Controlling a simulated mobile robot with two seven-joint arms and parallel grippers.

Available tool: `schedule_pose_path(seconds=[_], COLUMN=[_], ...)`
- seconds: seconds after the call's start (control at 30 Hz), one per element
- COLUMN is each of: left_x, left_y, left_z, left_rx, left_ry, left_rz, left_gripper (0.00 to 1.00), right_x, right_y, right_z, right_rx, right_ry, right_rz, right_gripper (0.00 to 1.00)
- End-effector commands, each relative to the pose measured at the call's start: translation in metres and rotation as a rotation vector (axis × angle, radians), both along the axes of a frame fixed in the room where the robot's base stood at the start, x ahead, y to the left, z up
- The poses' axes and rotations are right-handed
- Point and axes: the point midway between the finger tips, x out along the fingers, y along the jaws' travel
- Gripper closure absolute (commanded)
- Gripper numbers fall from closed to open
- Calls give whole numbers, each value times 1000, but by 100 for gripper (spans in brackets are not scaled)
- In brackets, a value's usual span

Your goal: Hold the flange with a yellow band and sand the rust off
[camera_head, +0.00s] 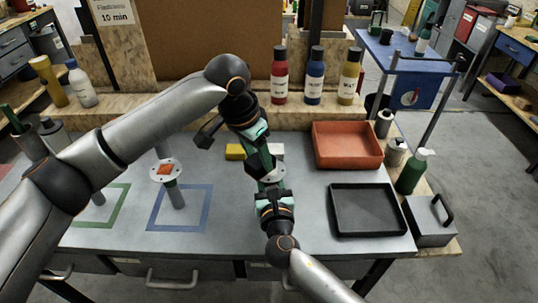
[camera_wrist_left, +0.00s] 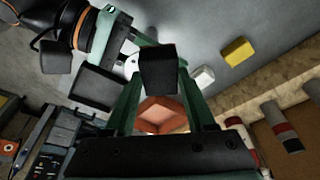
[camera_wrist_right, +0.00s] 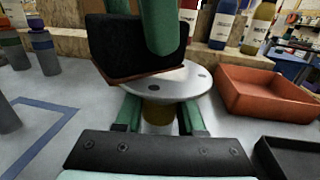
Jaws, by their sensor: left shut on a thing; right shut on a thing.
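The flange with a yellow band shows in the right wrist view as a pale round disc (camera_wrist_right: 182,84) with bolt holes on a yellow-brown neck (camera_wrist_right: 158,113). My right gripper (camera_wrist_right: 158,122) is shut around that neck and holds the flange upright. My left gripper (camera_head: 260,160) is shut on a black sanding block (camera_wrist_right: 128,48) with a brown underside; the block also shows in the left wrist view (camera_wrist_left: 157,70). The block lies over the far left part of the disc, slightly tilted, seemingly touching it. The disc under the block is hidden, and I see no rust on the visible part.
Another flange (camera_head: 178,195) with an orange patch stands in a blue square (camera_head: 151,215). A green square (camera_head: 120,205) lies further left. A yellow block (camera_head: 235,151) and a white block (camera_head: 277,149) lie behind. A red tray (camera_head: 347,126) and black tray (camera_head: 341,232) are right.

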Motion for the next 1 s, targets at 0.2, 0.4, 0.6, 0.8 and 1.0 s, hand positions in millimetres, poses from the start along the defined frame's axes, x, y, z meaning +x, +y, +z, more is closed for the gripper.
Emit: schedule_pose_path(seconds=[0.2, 0.4, 0.6, 0.8, 1.0], left_x=[0, 0, 0, 0, 0], left_y=[-1, -2, -2, -2, -2], left_z=[29, 47, 65, 79, 81], left_rx=[-1, -2, -1, -1, -1], left_ry=[-2, -2, -3, -3, -2], left_rz=[-1, -1, -1, -1, -1], left_gripper=[100, 100, 100, 100, 100], right_x=[0, 0, 0, 0, 0], right_y=[-1, -1, -1, 0, 0], right_z=[0, 0, 0, 0, 0], right_rx=[0, 0, 0, 0, 0], right_ry=[0, 0, 0, 0, 0], right_rz=[-1, -1, -1, -1, -1], right_gripper=[100, 100, 100, 100, 100])
